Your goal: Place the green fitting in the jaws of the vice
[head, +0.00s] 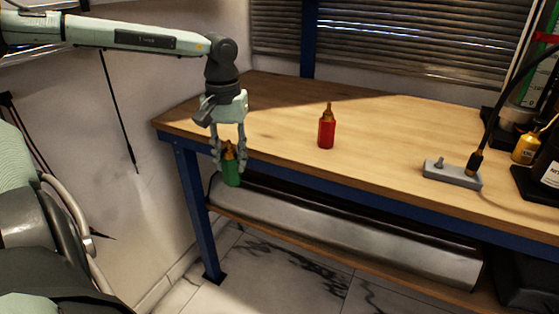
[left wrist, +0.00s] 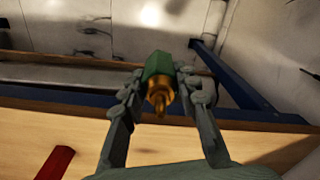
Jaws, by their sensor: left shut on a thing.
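The green fitting (head: 231,171) has a green body and a brass tip. My left gripper (head: 229,158) is shut on it and holds it upright, brass tip up, in front of the workbench's front edge near its left end. In the left wrist view the fitting (left wrist: 158,77) sits between the two fingers of my left gripper (left wrist: 160,92). No vice can be made out for certain in either view. My right gripper is not in view.
A red fitting with a brass tip (head: 327,130) stands on the wooden workbench (head: 270,105). A grey block with a small peg (head: 452,174) lies to the right, beside a black cable. A yellow bottle (head: 526,148) stands at the far right. The bench's middle is mostly clear.

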